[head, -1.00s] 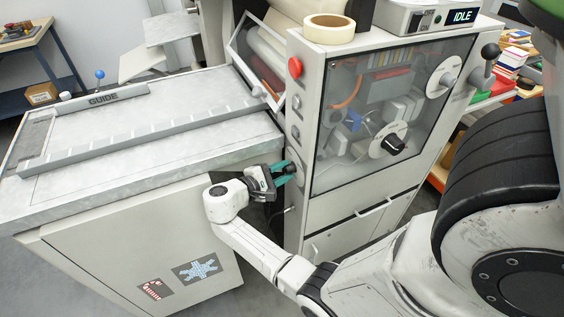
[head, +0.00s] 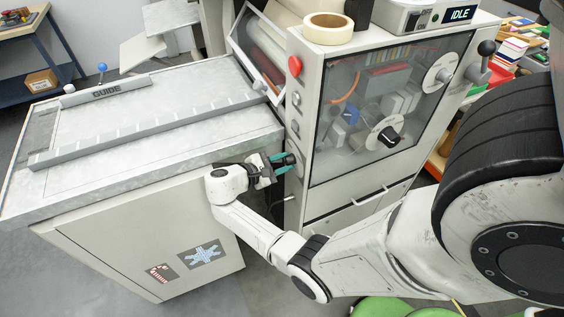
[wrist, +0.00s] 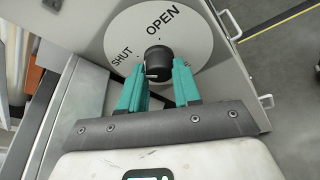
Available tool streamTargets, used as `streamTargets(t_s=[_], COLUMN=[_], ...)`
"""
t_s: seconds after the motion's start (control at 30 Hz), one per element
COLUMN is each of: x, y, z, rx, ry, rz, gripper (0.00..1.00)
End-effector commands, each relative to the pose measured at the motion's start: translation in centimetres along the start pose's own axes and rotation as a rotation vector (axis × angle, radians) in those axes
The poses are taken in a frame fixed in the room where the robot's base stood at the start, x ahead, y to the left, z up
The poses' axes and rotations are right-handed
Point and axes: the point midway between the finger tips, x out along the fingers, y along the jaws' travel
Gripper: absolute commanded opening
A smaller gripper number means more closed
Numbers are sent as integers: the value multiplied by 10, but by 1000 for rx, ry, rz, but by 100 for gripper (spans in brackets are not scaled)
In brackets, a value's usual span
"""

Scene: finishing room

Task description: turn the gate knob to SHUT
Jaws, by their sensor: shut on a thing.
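The gate knob (wrist: 158,62) is black and round, at the middle of a white dial (wrist: 190,48). The dial reads OPEN at the top and SHUT at the left. A small pale mark shows low on the knob's left side; I cannot tell for certain which word it points at. My gripper (wrist: 158,72) is shut on the knob, with a teal finger on each side of it. In the head view my gripper (head: 282,162) is at the left front of the grey machine (head: 301,115), and the fingers mostly hide the knob.
A metal table (head: 150,165) with a guide rail adjoins the machine on the left. A red button (head: 294,66) sits above the gate knob. A tape roll (head: 328,28) and a box reading IDLE (head: 420,15) are on top.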

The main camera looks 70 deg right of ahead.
Motion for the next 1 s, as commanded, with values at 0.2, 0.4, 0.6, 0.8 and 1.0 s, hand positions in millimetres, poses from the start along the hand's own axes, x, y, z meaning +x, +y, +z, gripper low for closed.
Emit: streamTargets(t_s=[0.2, 0.4, 0.6, 0.8, 1.0], x=[0, 0, 0, -16, -54], y=[0, 0, 0, 0, 0], z=[-1, 0, 0, -2, -3], rx=[-1, 0, 0, 2, 1], ry=[3, 1, 1, 2, 4], rz=[2, 2, 1, 4, 5], gripper=[41, 57, 57, 57, 57])
